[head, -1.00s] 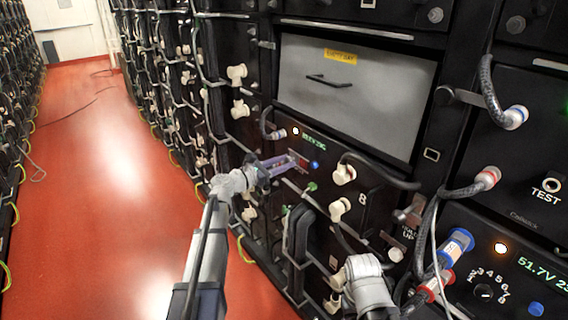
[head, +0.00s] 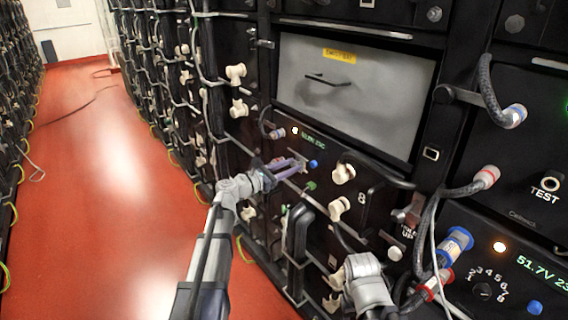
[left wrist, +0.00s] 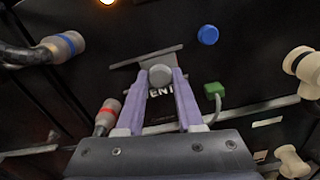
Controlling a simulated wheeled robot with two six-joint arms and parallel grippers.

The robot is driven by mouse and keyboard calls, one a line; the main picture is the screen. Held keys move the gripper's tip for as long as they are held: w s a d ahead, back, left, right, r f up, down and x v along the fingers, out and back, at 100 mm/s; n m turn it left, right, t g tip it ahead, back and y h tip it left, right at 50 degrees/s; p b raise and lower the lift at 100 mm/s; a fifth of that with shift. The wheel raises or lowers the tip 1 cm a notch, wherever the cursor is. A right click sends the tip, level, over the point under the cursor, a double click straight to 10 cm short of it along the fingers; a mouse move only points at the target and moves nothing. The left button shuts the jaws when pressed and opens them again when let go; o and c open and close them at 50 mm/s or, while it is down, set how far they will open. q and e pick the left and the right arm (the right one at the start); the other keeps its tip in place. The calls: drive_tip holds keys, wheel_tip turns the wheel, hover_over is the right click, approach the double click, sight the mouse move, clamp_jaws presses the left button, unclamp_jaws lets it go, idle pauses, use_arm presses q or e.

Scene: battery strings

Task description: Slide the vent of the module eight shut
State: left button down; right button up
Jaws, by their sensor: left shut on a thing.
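Module eight is a black front panel marked with a white 8 (head: 361,198), in the middle of the head view. Its vent (head: 297,160) is near the panel's upper left, beside a blue button (head: 313,163). In the left wrist view the vent has a grey slide plate (left wrist: 135,60) with a round grey knob (left wrist: 160,74), above partly hidden white lettering. My left gripper (head: 296,168) reaches the vent from the left, its two purple fingers shut on either side of the knob. Whether a gap remains at the slide is unclear. My right gripper's fingers do not show.
Cream plugs (head: 343,173) and cables hang close by. A grey drawer front (head: 355,95) is above.

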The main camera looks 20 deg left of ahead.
use_arm(q)
drive_tip(key=shift+s+d, duration=0.4)
drive_tip(key=c, duration=0.5)
unclamp_jaws()
drive_tip(key=shift+w, duration=0.1)
drive_tip(key=v, duration=0.7)
drive_tip(key=shift+s+a, duration=0.25)
drive_tip(key=shift+s, duration=0.1)
